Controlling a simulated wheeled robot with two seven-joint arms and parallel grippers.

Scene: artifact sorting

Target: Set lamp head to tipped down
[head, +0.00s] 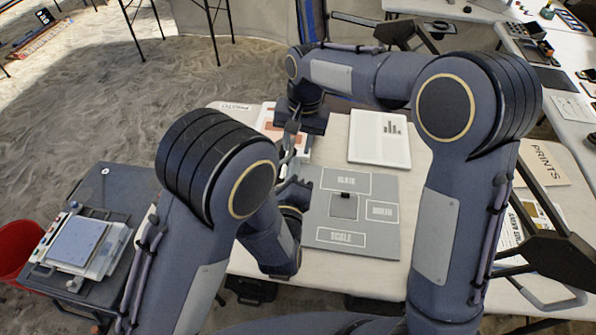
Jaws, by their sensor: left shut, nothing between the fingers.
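I cannot pick out the lamp head for certain. A dark angular piece on thin bars (405,33) stands behind my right arm at the top. Another dark angled frame (545,248) stands at the right edge; I cannot tell whether either belongs to the lamp. My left gripper (284,184) is shut and empty, at the left edge of the grey labelled board (385,246). My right gripper (289,158) points down just beyond it, over the red-and-white tray area. Its fingers are small and overlapped, so its opening is unclear.
A white sheet with a dark chart (379,138) lies behind the board. A PRINTS folder (542,166) lies on the right. A dark side table (120,190) with stacked trays (82,243) and a red bin (17,250) stand at left. My arms hide much of the table.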

